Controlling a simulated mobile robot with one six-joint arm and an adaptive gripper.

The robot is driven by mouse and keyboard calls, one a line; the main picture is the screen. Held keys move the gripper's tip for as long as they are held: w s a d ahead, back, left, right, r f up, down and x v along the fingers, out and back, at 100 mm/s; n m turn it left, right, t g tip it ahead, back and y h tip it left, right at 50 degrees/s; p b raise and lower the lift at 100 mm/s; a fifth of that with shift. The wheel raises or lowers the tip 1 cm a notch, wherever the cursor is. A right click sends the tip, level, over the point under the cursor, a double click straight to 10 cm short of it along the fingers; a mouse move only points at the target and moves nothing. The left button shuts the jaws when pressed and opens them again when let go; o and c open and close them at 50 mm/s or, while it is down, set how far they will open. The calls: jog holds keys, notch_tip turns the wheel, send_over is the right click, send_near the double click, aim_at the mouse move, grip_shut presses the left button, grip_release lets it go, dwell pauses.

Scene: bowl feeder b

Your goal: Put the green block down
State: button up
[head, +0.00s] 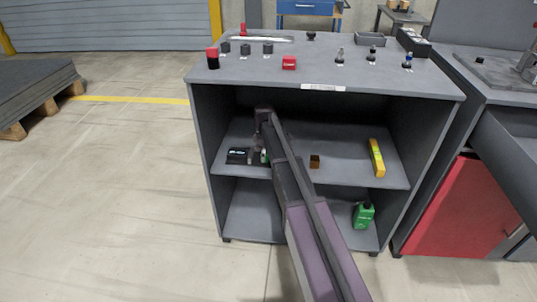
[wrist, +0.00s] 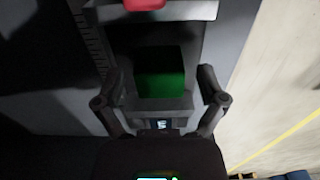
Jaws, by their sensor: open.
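The green block (wrist: 160,72) shows in the wrist view, in shadow, ahead of my gripper and between the lines of its two fingers. In the head view a small green patch (head: 264,156) shows beside my gripper at the left of the middle shelf (head: 345,172); most of it is hidden by my arm. My gripper (head: 259,150) is inside the cabinet, low over that shelf. In the wrist view my gripper (wrist: 160,98) is open, with a finger on each side. Whether a finger touches the block cannot be told.
A black box (head: 238,155) lies left of my gripper. A brown block (head: 315,161) and a yellow bar (head: 376,157) are to the right on the same shelf. A green bottle (head: 363,215) stands below. The cabinet top (head: 330,78) overhangs my arm.

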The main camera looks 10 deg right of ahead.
jog(key=shift+r+p, duration=3.65)
jog(key=shift+r, duration=0.1)
jog(key=shift+s, duration=0.25)
jog(key=s+d+m, duration=0.1)
jog(key=s+m, duration=1.3)
jog(key=s, duration=1.4)
jog(key=shift+s+d, duration=0.15)
